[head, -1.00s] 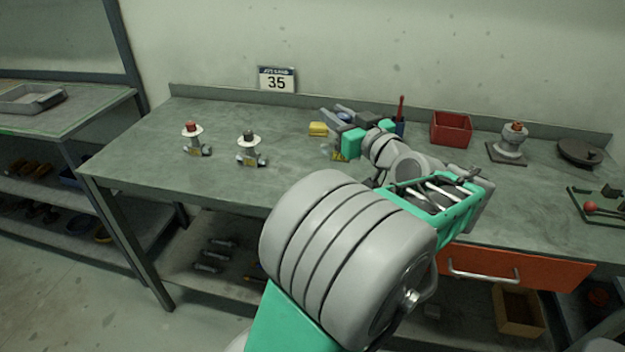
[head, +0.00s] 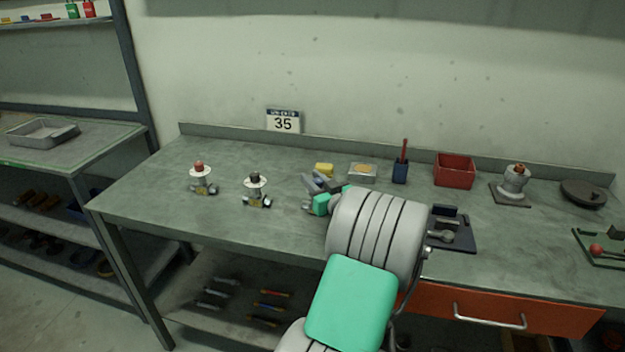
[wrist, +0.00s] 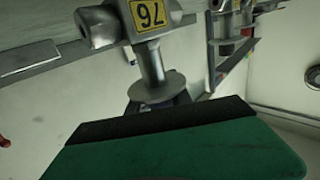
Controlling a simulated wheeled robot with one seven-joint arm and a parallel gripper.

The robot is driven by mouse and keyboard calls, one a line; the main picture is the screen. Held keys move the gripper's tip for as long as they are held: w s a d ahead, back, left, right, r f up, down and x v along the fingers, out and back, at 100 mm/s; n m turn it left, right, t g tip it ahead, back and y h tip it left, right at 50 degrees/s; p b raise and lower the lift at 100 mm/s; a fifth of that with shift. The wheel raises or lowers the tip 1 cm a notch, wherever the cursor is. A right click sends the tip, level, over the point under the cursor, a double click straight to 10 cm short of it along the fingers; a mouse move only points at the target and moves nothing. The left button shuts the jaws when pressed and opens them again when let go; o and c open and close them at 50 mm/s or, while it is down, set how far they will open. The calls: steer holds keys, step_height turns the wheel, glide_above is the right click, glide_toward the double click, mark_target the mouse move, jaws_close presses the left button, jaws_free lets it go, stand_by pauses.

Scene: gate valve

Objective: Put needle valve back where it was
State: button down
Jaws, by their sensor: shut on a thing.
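In the wrist view, a grey metal valve (wrist: 152,48) with a yellow tag reading 76, shown upside down, is just past my green and black finger. Its stem runs down behind the finger's dark edge, and my gripper (wrist: 165,112) is shut on it. In the head view, my gripper (head: 318,190) is over the middle of the bench, partly hidden by my arm. Whether the held valve touches the bench is unclear.
Behind my gripper are a yellow block (head: 324,170), a tin (head: 363,173) and a dark cup (head: 400,171). A red bin (head: 455,170) and a flanged valve (head: 514,186) stand right. The bench's left end is clear.

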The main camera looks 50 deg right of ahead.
steer(key=shift+f, duration=0.15)
steer(key=c, duration=1.2)
jaws_free()
steer(key=shift+o, duration=0.2)
steer(key=shift+s+r, duration=0.1)
steer(key=shift+r, duration=0.15)
steer(key=b+v, duration=0.2)
steer(key=v, duration=1)
steer(key=shift+f, duration=0.2)
steer(key=shift+a, duration=0.1)
